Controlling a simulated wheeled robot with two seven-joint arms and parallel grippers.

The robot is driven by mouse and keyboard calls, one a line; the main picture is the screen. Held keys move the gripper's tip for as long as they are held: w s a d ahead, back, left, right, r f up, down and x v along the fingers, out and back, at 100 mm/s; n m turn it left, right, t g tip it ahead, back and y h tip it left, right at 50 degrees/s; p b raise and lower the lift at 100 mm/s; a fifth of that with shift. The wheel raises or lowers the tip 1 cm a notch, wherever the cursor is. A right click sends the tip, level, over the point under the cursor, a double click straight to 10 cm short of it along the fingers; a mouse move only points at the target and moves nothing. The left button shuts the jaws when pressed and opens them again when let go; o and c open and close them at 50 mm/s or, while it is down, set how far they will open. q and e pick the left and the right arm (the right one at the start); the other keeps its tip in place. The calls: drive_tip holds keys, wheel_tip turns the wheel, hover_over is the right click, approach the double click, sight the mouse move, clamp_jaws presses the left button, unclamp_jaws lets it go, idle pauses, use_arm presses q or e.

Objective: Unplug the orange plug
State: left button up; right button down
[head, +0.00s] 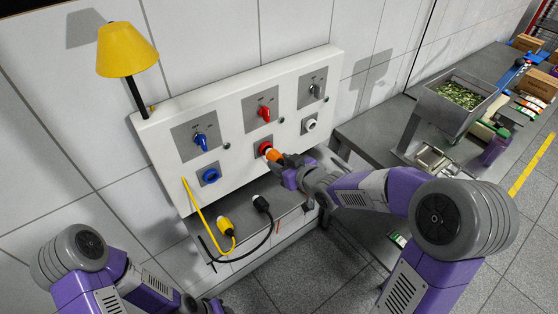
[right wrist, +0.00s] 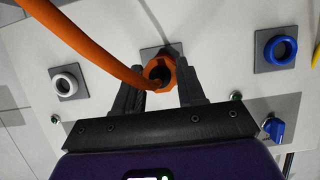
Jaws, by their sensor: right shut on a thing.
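The orange plug (head: 273,155) sits at the middle, red socket (head: 264,147) of the white panel, below the red switch. My right gripper (head: 283,163) is shut on the plug. In the right wrist view its two dark fingers (right wrist: 160,84) stand on either side of the plug (right wrist: 157,69). The orange cable (right wrist: 88,48) runs from the plug to the upper left of that view. How deep the plug sits in the socket is hidden. Only links of my left arm show at the lower left of the head view; its fingers do not show.
The panel (head: 240,128) also has a blue socket (head: 210,176) and a white socket (head: 310,124). Yellow (head: 226,229) and black (head: 261,203) plugs with cables lie on the shelf below. A yellow lamp (head: 126,50) stands at the panel's left. A hopper (head: 462,93) stands at right.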

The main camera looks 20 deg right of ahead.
drive_tip(key=shift+s+d, duration=0.2)
drive_tip(key=shift+s, duration=0.45)
drive_tip(key=shift+s+d, duration=0.25)
drive_tip(key=shift+s, duration=0.35)
drive_tip(key=shift+s+d, duration=0.2)
drive_tip(key=shift+s, duration=0.45)
